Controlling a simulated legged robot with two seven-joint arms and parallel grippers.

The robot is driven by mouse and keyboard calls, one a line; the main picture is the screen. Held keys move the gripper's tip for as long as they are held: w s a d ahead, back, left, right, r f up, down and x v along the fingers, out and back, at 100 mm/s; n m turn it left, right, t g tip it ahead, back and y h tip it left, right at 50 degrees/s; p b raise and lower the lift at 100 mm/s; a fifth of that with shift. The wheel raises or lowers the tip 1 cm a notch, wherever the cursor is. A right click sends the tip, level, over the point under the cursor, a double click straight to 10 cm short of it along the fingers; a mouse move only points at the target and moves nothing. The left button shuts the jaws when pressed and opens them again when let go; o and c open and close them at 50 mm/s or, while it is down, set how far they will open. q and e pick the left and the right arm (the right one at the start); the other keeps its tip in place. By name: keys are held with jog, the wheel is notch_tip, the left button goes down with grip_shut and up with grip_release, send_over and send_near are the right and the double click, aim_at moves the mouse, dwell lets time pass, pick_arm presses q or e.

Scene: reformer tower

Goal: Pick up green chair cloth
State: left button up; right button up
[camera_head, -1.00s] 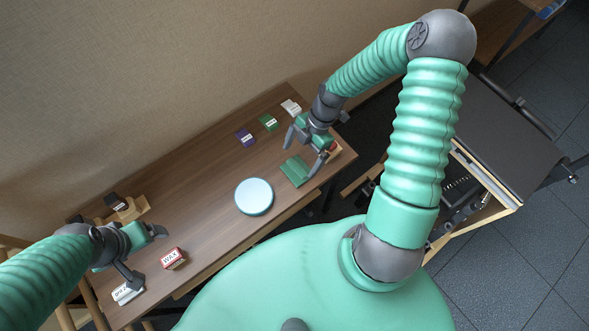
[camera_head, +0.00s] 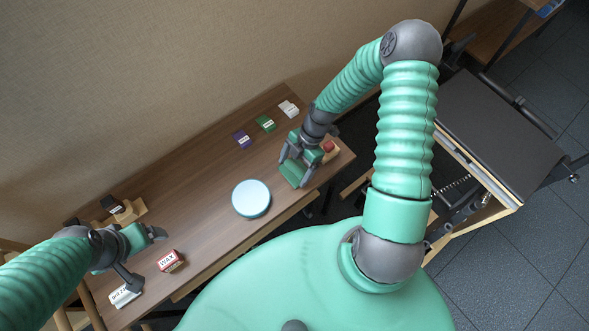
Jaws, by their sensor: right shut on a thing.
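The green chair cloth (camera_head: 291,174) is a folded green piece on the right part of the wooden table. My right gripper (camera_head: 292,172) is down at the table and shut on this cloth, with a finger on each side of it. Part of the cloth is hidden by the gripper. My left gripper (camera_head: 148,258) is at the left end of the table, apart from the cloth. Its fingers are spread, with nothing seen between them.
A pale blue round disc (camera_head: 251,197) lies mid-table. A red and white box (camera_head: 171,261) and a white labelled item (camera_head: 124,295) are near the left gripper. Purple (camera_head: 242,139), green (camera_head: 266,123) and white (camera_head: 288,108) labelled items line the back. A wooden holder (camera_head: 128,211) stands left.

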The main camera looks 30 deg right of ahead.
aim_at(292, 169)
jog(key=shift+c, duration=0.8)
jog(key=shift+r, duration=0.6)
notch_tip(292, 169, up, 2)
jog(key=shift+d+r, duration=0.1)
jog(key=shift+r, duration=0.05)
jog(key=s+a+p, duration=0.3)
jog(key=s, duration=0.4)
jog(key=s+a+r+p, duration=0.1)
jog(key=s+a+p, duration=0.2)
jog(key=s, duration=0.4)
jog(key=shift+s+a+r, duration=0.15)
jog(key=shift+a+r, duration=0.1)
jog(key=shift+a, duration=0.45)
